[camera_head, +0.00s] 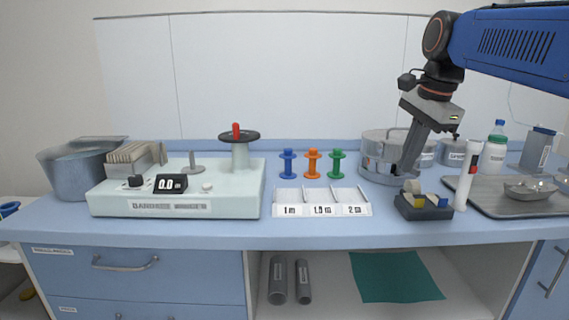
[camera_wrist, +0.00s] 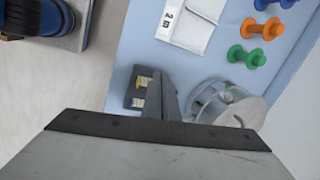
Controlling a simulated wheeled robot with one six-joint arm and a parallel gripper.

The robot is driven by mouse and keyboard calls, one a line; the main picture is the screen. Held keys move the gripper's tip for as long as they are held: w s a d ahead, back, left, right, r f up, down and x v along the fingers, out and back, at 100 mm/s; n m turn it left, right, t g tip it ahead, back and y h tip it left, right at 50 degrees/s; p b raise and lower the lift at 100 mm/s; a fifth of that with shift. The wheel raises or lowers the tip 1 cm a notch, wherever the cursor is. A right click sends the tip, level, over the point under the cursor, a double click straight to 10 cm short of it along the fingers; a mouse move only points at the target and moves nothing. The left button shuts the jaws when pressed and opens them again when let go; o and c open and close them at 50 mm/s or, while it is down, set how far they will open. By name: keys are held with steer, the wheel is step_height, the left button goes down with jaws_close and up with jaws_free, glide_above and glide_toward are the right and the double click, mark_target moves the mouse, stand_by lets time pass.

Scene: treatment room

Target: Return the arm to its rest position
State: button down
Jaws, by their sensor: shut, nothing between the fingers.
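My gripper (camera_head: 404,172) points down at the right of the counter, in front of the steel drum and above the dark block with yellow and white pieces (camera_head: 424,206). Its fingers are shut with nothing between them. In the wrist view the shut fingers (camera_wrist: 165,88) show between the dark block (camera_wrist: 138,90) and the steel drum (camera_wrist: 225,105). My blue arm (camera_head: 510,42) reaches in from the upper right.
A bandage machine (camera_head: 225,195) stands at left beside a grey basin (camera_head: 62,170). Blue (camera_head: 288,164), orange (camera_head: 312,163) and green (camera_head: 337,164) spools stand behind a labelled three-part tray (camera_head: 322,210). A white cylinder (camera_head: 466,178), a metal tray (camera_head: 490,207) and bottles (camera_head: 495,152) crowd the right.

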steer(key=s+f+n+t, duration=0.1)
steer(key=s+f+n, duration=0.6)
steer(key=s+f, duration=0.3)
steer(key=s+d+f+n+h, duration=0.1)
steer(key=s+f+n, duration=0.7)
steer(key=f, duration=0.8)
steer(key=s, duration=0.3)
steer(key=shift+s+f+t, duration=0.15)
steer(key=shift+f+t, duration=0.1)
steer(key=shift+t, duration=0.15)
steer(key=c, duration=1.7)
jaws_free()
steer(key=shift+s+d+f, duration=0.15)
steer(key=shift+s+f, duration=0.05)
steer(key=shift+f, duration=0.2)
steer(key=shift+c, duration=0.2)
step_height(320, 180, up, 44)
steer(key=m+g+h, duration=0.1)
steer(key=m+h, duration=0.2)
steer(key=m, duration=0.6)
glide_above(379, 144)
steer(key=s+a, duration=0.5)
steer(key=s, duration=0.1)
steer(key=x, duration=1.8)
steer(key=shift+r, duration=0.1)
jaws_close()
